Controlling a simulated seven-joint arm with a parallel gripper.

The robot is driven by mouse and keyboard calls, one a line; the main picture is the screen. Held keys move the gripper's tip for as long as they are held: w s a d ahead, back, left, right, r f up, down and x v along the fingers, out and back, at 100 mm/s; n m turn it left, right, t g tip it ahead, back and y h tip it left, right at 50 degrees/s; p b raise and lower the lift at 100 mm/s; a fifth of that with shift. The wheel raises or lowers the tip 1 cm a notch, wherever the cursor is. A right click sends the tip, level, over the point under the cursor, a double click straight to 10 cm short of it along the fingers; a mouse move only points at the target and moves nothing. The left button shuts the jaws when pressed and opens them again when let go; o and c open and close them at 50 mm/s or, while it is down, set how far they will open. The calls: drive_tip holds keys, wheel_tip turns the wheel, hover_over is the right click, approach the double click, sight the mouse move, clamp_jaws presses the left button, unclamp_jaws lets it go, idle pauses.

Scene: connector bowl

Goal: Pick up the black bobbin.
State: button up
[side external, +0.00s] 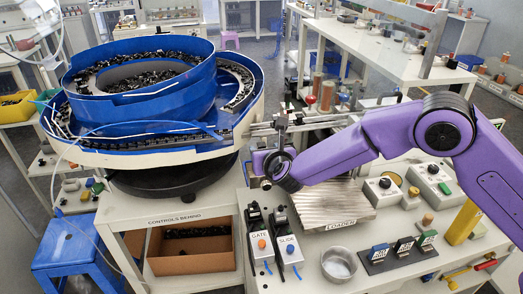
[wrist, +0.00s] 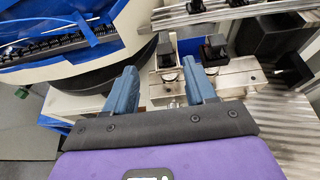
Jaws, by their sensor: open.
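In the wrist view, my gripper (wrist: 159,67) is open, its two blue fingers apart with nothing held between them. A small black part (wrist: 165,50), which looks like the black bobbin, sits on a metal fixture (wrist: 232,82) just beyond the fingertips. A second black block (wrist: 214,48) stands to its right on the same fixture. I cannot tell for sure which is the bobbin. In the side view, my purple arm reaches left over the bench, and its wrist hides the fixture area and fingertips.
A blue bowl feeder (side external: 145,85) full of small black parts stands left of my arm. GATE and SLIDE boxes (side external: 287,252), a ribbed LOADER plate (side external: 335,205), a metal cup (side external: 338,264) and control boxes (side external: 382,190) crowd the bench. Metal rails (wrist: 235,12) run beyond the fixture.

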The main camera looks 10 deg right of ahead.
sight(262, 145)
drive_tip(key=x, duration=0.5)
drive_tip(key=shift+d+f, duration=0.1)
drive_tip(key=shift+d, duration=0.3)
drive_tip(key=shift+x, duration=0.8)
clamp_jaws()
